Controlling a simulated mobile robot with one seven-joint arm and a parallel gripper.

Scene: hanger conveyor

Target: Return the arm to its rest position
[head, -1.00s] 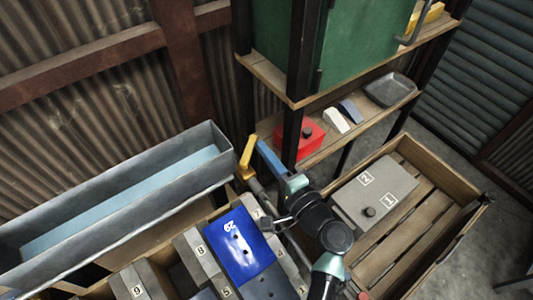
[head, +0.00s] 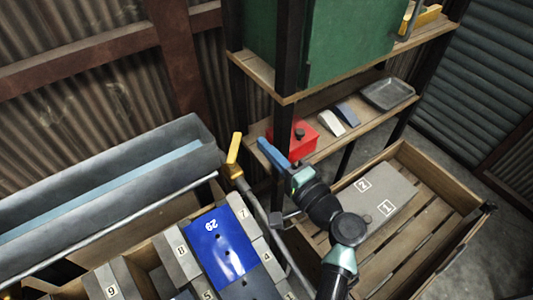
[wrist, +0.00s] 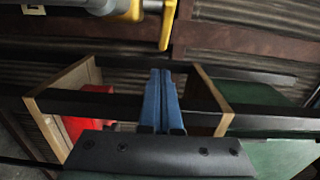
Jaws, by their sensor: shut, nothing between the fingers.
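My gripper (head: 270,150) has blue fingers and shows near the centre of the head view, in front of the lower wooden shelf. In the wrist view its two fingers (wrist: 158,100) lie side by side, closed, with nothing between them. My dark arm runs from it down to the lower edge of the head view, over the left part of the wooden crate (head: 441,161). The gripper is just right of the upright yellow handle (head: 234,148), apart from it. The yellow handle also shows at the top of the wrist view (wrist: 167,22).
A blue plate (head: 222,247) marked 29 lies among grey numbered blocks (head: 173,252). A long grey trough (head: 100,175) is at left. A red box (head: 294,140) sits on the lower shelf (head: 330,148), below a green cabinet (head: 350,35). The crate holds a grey block (head: 377,200).

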